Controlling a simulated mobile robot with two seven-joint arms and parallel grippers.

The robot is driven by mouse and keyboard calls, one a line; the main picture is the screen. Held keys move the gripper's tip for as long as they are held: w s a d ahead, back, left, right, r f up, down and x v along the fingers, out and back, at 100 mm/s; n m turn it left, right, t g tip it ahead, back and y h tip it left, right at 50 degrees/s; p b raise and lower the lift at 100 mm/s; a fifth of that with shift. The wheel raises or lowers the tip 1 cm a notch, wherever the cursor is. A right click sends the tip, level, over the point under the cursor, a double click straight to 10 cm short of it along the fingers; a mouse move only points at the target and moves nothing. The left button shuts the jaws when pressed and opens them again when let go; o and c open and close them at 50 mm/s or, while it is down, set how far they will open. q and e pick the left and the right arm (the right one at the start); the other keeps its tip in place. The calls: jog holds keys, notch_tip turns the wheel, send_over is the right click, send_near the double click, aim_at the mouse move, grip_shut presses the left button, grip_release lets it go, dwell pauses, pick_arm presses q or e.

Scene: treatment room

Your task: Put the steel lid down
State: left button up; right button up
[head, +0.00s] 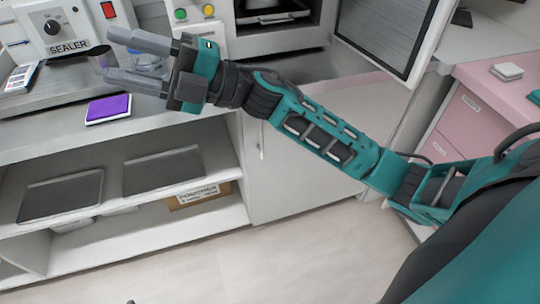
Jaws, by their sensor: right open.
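My right gripper (107,56) is over the counter at the upper left, its two fingers spread apart and pointing left. A small dark grey rounded piece (99,55) shows at the gap between the fingertips; it may be the steel lid, but it is too small and partly hidden to be sure. I cannot tell whether it touches a finger or rests on the counter. A clear round container (148,63) stands behind the gap between the fingers, partly covered by them. My left gripper is not in view.
A sealer machine (58,27) stands at the back left. A purple pad (108,109) lies near the counter's front edge (60,149). An open appliance with its door (386,36) swung out is at the upper middle. Dark trays (163,172) lie on the shelf below.

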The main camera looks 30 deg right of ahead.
jog(key=d+f+m+t+h, duration=0.45)
jog(key=f+m+h, duration=0.35)
jog(key=f+m, duration=0.25)
jog(key=d+f+m+t+h, duration=0.4)
jog(key=f+m+t+h, duration=0.25)
jog(key=f+m, duration=0.4)
jog(key=s+d+f+m+g+h, duration=0.2)
jog(key=s+f+m+g, duration=0.2)
jog(key=s+f, duration=0.3)
jog(key=s+d+f+m+g+h, duration=0.2)
jog(key=s+f, duration=0.4)
jog(key=f, duration=0.5)
jog(key=shift+s+f+m+g+h, duration=0.15)
jog(key=shift+s+m+g+h, duration=0.2)
jog(key=shift+m+g+h, duration=0.5)
